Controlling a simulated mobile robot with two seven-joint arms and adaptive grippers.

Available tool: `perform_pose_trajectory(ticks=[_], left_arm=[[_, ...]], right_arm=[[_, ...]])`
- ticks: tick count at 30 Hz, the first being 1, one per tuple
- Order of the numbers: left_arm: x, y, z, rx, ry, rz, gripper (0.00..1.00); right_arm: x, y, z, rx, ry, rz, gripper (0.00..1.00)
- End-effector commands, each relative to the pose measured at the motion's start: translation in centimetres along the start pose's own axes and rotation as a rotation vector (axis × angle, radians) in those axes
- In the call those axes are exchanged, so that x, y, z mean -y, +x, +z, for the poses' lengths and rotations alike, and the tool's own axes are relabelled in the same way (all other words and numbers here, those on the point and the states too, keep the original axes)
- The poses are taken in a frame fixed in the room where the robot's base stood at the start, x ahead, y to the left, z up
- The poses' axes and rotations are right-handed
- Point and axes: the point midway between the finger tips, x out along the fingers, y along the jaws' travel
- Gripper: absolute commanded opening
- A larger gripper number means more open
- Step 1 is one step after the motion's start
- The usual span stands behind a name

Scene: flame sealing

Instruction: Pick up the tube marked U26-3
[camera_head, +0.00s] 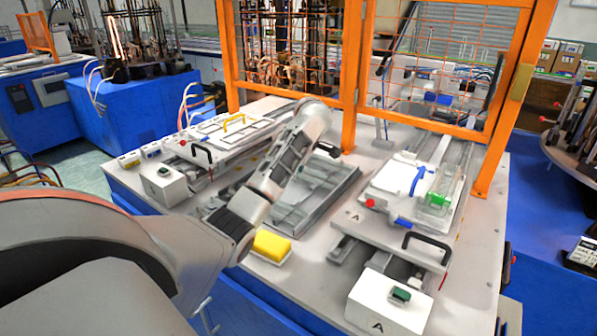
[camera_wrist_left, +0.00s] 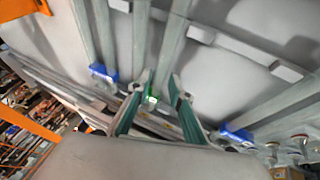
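No marking U26-3 is legible in either view, so I cannot tell which thing is that tube. My left arm crosses the head view, and its dark gripper (camera_head: 328,149) is small there, above the far end of a grey tray (camera_head: 348,187). In the left wrist view the two teal-grey fingers (camera_wrist_left: 159,77) stand apart, with no object clearly held between them. Long pale bars (camera_wrist_left: 141,40) run up that view; I cannot tell whether any are tubes. My right gripper is not seen.
A yellow block (camera_head: 271,245) lies near the front edge. A white box with a green button (camera_head: 400,294) and a black handle (camera_head: 428,245) are at right. A white panel with a yellow handle (camera_head: 234,120) is at left.

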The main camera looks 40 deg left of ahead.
Motion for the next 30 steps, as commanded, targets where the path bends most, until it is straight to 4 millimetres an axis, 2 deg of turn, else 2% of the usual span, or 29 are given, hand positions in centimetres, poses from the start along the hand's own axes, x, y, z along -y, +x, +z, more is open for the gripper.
perform_pose_trajectory(ticks=[13, 14, 16, 30], left_arm=[[0.05, 0.15, 0.15, 0.002, -0.001, 0.001, 0.20], [0.05, 0.17, 0.13, 0.001, -0.001, 0.001, 0.18], [0.05, 0.15, 0.10, 0.001, -0.001, 0.001, 0.00], [-0.02, -0.02, -0.03, 0.000, 0.000, 0.001, 0.00]], right_arm=[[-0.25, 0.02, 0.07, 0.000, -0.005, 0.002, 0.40], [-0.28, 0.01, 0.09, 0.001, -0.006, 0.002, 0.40], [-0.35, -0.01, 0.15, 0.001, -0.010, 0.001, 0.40], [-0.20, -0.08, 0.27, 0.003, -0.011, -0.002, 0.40]])
